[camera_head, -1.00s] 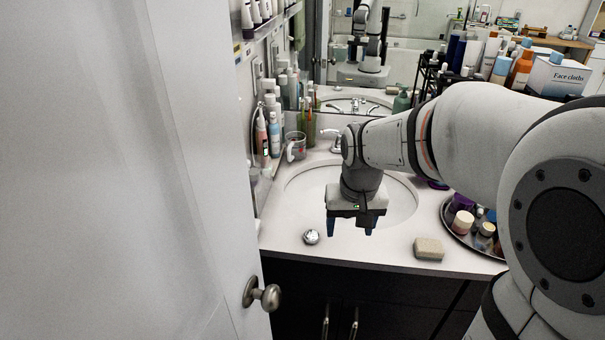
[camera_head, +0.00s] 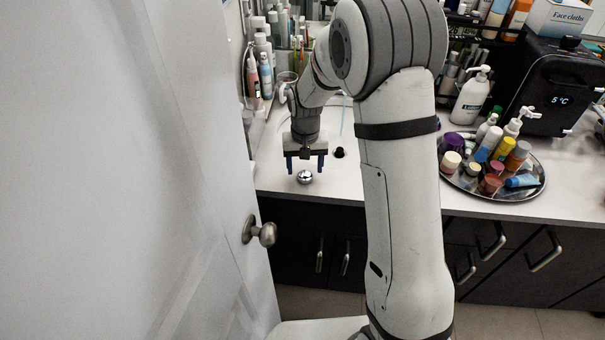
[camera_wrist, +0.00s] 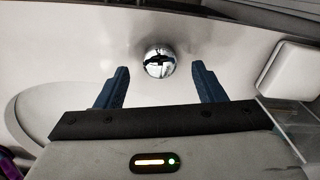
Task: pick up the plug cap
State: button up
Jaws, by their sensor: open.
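The plug cap (camera_head: 304,178) is a small shiny chrome dome on the pale counter in front of the sink basin. It also shows in the wrist view (camera_wrist: 159,62), centred between the fingers near their tips. My gripper (camera_head: 305,168) points down just above and behind the cap in the head view. Its two blue fingers stand apart, one to each side of the cap, with clear gaps in the wrist view (camera_wrist: 160,72). Nothing is held. I cannot tell the exact height of the fingertips above the counter.
A round tray (camera_head: 535,188) of bottles and jars stands right. A white door (camera_head: 130,170) with a knob (camera_head: 262,234) stands close on the left.

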aim_at(305, 174)
notch_tip(305, 174, down, 2)
jog(key=shift+f, duration=0.2)
jog(key=c, duration=1.1)
jog(key=shift+r, duration=0.1)
notch_tip(305, 174, up, 10)
jog(key=shift+f+b, duration=0.1)
jog(key=shift+b, duration=0.4)
